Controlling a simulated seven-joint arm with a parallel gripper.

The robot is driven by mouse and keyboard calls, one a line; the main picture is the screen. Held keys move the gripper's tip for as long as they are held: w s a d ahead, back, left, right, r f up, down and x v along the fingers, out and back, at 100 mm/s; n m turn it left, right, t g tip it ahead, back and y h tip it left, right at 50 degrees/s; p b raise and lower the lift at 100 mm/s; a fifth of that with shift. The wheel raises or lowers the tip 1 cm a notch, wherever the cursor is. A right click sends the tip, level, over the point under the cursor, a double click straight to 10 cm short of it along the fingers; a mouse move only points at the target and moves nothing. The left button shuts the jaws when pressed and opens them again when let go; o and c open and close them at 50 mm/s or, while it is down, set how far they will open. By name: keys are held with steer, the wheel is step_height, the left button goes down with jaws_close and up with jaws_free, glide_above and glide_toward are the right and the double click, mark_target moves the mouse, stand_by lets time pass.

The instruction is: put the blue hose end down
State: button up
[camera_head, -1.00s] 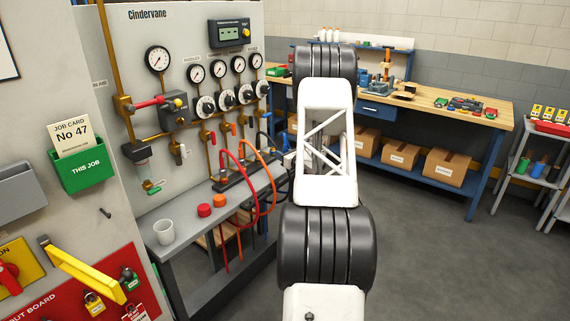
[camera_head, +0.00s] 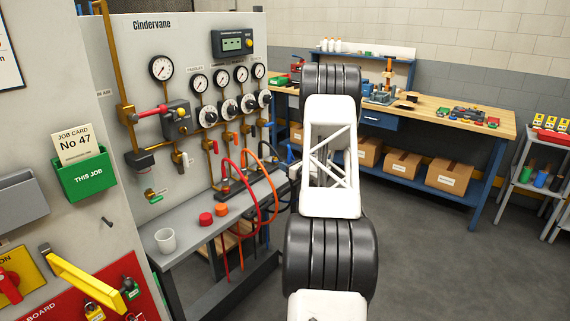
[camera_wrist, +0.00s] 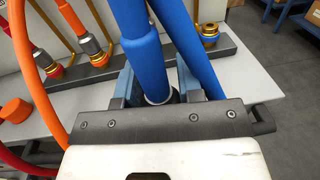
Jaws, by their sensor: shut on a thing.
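My gripper (camera_wrist: 155,88) is shut on the blue hose end (camera_wrist: 143,62), which stands between its two fingers in the wrist view. The tip of the hose end is partly hidden by the gripper body. Another length of blue hose (camera_wrist: 200,55) runs close on its right. A dark rail (camera_wrist: 125,65) lies on the bench beyond the gripper. In the head view my gripper (camera_head: 292,172) is at the right end of the bench, largely hidden by my arm.
Red (camera_head: 227,185) and orange (camera_head: 272,180) hoses arch over the grey bench (camera_head: 190,235). A red cap (camera_head: 206,218), an orange cap (camera_head: 221,209) and a white cup (camera_head: 165,240) stand on it. The gauge panel (camera_head: 180,45) rises behind. Bare bench shows right of the rail.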

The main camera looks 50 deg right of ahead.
steer(key=w+d, duration=0.6)
steer(key=d, duration=0.1)
steer(key=w+d+f, duration=0.1)
steer(key=w+d, duration=0.2)
steer(key=shift+d+f, duration=0.1)
steer(key=shift+d, duration=0.05)
stand_by(0.5)
steer(key=shift+f, duration=1.75)
steer(key=shift+f, duration=0.65)
steer(key=o, duration=1)
steer(key=shift+s+f, duration=0.1)
steer(key=shift+f, duration=0.05)
steer(key=shift+r, duration=0.4)
steer(key=shift+s+r, duration=0.15)
steer(key=shift+r, duration=0.1)
steer(key=s+a, duration=0.1)
steer(key=s, duration=1)
steer(key=shift+s+r, duration=0.15)
steer(key=shift+s, duration=0.15)
